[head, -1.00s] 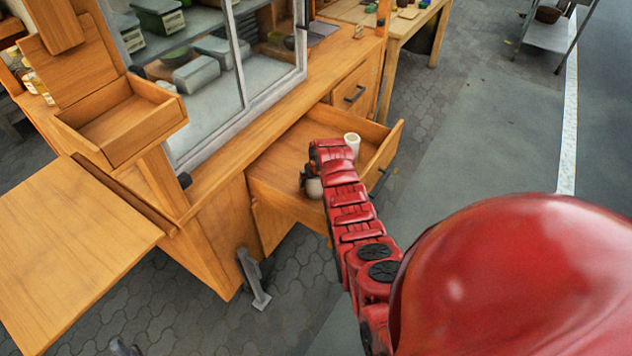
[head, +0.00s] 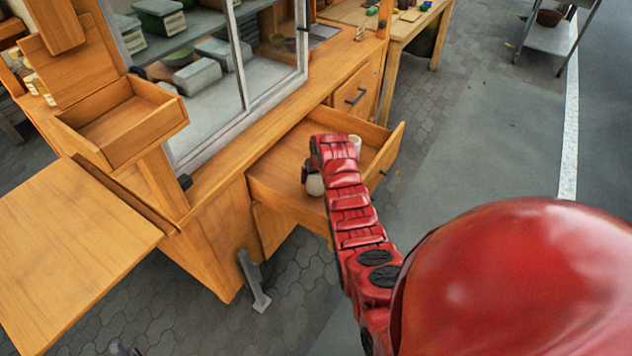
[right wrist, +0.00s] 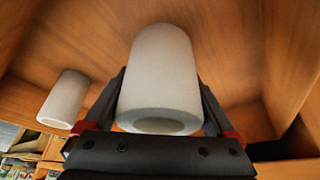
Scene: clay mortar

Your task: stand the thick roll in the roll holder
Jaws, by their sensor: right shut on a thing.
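The thick roll (right wrist: 160,75) is a pale, wide cylinder with a hollow core, seen between the two dark fingers of my right gripper (right wrist: 162,82) in the right wrist view. My right gripper is shut on it. In the head view the thick roll (head: 315,186) shows below my red wrist, over the open drawer, mostly hidden. A thinner pale roll (right wrist: 65,98) stands apart to its left in the wrist view. In the head view that roll (head: 356,143) is partly behind my wrist. I cannot clearly identify the roll holder. My left gripper is not in view.
The open wooden drawer (head: 284,160) has raised walls around the rolls. An open wooden box (head: 118,121) is fixed to the cart at left, above a flat wooden leaf (head: 65,250). A glass-fronted case (head: 215,90) stands behind.

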